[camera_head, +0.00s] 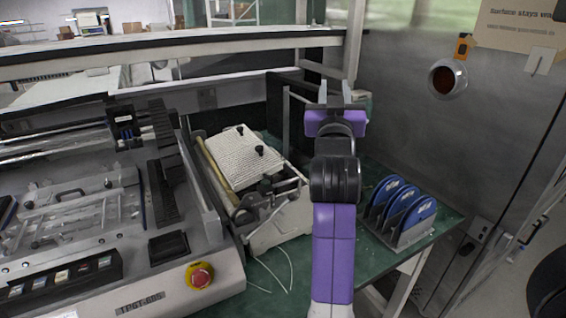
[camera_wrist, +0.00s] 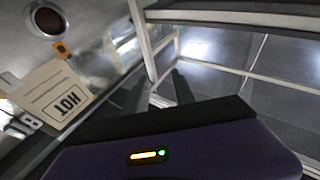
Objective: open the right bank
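My gripper (camera_head: 335,93) is raised over the green table, pointing away from my body, with two fingers apart and nothing seen between them. In the wrist view its dark fingers (camera_wrist: 166,90) also stand apart, with a frame post behind them. I cannot tell for certain which thing is the right bank. A large grey metal cabinet (camera_head: 420,130) stands to the right of my gripper, apart from it. A vertical door seam and a latch-like fitting (camera_head: 527,232) show at its right side. No open door shows there.
A machine with a red stop button (camera_head: 200,275) fills the left. A white ribbed device (camera_head: 238,157) and a rack of blue discs (camera_head: 402,208) stand on the green table (camera_head: 270,290). A metal frame beam (camera_head: 200,42) crosses behind. A round dark port (camera_head: 447,78) sticks out from the cabinet.

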